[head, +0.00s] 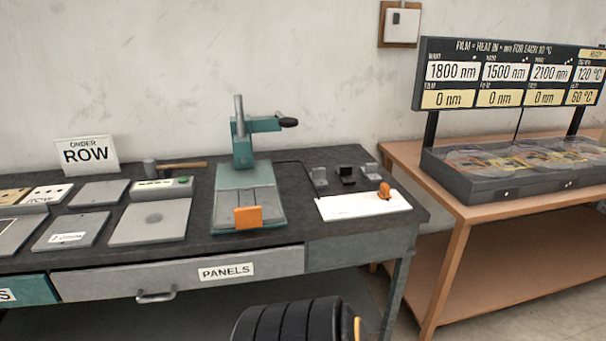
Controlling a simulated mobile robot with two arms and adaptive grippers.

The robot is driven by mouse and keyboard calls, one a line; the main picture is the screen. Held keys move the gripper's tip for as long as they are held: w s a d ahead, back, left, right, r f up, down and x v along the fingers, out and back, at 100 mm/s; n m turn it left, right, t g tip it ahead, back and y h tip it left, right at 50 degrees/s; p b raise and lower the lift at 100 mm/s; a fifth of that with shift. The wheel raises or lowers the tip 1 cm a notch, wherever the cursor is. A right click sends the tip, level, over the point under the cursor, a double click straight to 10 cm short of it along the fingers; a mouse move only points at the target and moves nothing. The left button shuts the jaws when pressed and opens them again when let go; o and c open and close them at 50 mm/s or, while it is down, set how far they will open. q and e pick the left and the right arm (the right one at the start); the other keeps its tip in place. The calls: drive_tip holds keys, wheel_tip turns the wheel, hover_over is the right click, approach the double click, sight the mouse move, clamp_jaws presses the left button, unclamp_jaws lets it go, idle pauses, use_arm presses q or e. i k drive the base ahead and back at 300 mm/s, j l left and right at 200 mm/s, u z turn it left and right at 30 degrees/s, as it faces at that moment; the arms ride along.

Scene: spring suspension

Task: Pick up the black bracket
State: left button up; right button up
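The black bracket (346,176) is small and sits on the dark workbench (316,235), toward the right end. It stands between a grey bracket (319,177) on its left and a lighter grey bracket (370,170) on its right, behind a white mat (350,207). Nothing covers it in the head view, but it is too small to make out its fine shape. Neither of my grippers shows in the head view. A black ribbed part, seemingly of my own arm, shows at the bottom edge, well in front of the bench.
A teal press (243,155) with a lever and an orange plate (248,217) stands left of the brackets. An orange piece (385,191) is on the mat's right end. A hammer (175,166) and several panels lie farther left. A wooden table (470,207) bears a display board (510,75).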

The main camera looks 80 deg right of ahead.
sight(343, 173)
drive_tip(key=z, duration=3.05)
